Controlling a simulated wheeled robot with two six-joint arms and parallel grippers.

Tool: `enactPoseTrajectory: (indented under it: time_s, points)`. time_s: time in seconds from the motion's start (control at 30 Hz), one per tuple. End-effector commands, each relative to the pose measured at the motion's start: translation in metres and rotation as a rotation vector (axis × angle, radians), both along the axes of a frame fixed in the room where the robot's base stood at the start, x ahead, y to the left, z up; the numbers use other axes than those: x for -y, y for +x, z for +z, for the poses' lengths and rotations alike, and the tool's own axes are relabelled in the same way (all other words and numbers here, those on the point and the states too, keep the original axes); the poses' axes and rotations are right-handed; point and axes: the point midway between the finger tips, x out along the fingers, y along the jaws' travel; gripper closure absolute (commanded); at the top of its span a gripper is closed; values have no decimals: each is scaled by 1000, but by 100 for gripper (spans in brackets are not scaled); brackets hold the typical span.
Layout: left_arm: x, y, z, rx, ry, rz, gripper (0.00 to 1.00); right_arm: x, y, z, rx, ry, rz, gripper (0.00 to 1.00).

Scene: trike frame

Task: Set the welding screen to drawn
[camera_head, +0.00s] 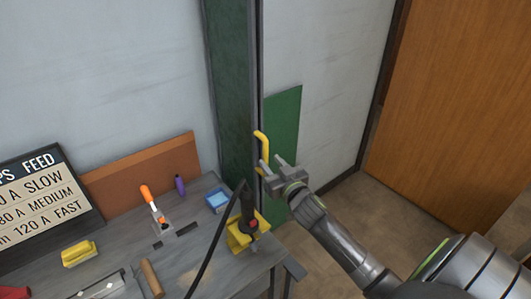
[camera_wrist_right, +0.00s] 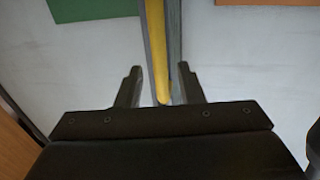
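The welding screen appears to be the dark green upright panel (camera_head: 232,85) at the wall behind the bench. A yellow handle (camera_head: 261,146) stands along its right edge. A brighter green panel (camera_head: 287,125) shows just right of the handle. My right gripper (camera_head: 271,162) is at the handle's lower part. In the right wrist view the gripper (camera_wrist_right: 161,72) is open, and the yellow handle (camera_wrist_right: 155,45) lies between its fingers with a gap on both sides. I cannot tell how deep the handle sits between them. My left gripper is not in view.
A wooden door (camera_head: 450,110) is at right. Floor between bench and door is clear.

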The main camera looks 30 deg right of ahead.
Motion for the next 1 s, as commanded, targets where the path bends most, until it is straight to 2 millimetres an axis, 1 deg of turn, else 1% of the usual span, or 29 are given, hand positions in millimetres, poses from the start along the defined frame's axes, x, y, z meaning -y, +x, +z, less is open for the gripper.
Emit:
enactPoseTrajectory:
  time_s: [0.03, 0.1, 0.3, 0.43, 0.7, 0.73, 0.9, 1.0]
  points:
    - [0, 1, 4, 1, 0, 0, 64, 1, 9, 3, 1, 1, 0, 66]
    - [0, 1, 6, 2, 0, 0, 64, 2, 19, 3, 1, 1, 0, 66]
    - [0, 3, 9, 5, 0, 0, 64, 4, 38, 1, 0, 1, 0, 66]
    - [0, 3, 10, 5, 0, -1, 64, 5, 43, 0, -1, 1, 0, 66]
    - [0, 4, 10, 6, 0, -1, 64, 5, 44, 0, 0, 1, 0, 66]
    - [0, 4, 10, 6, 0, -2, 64, 5, 44, 0, 0, 1, 0, 67]
    - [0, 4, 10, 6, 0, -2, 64, 5, 44, 0, 0, 1, 0, 89]
    - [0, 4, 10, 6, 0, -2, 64, 5, 44, 0, 0, 1, 0, 100]
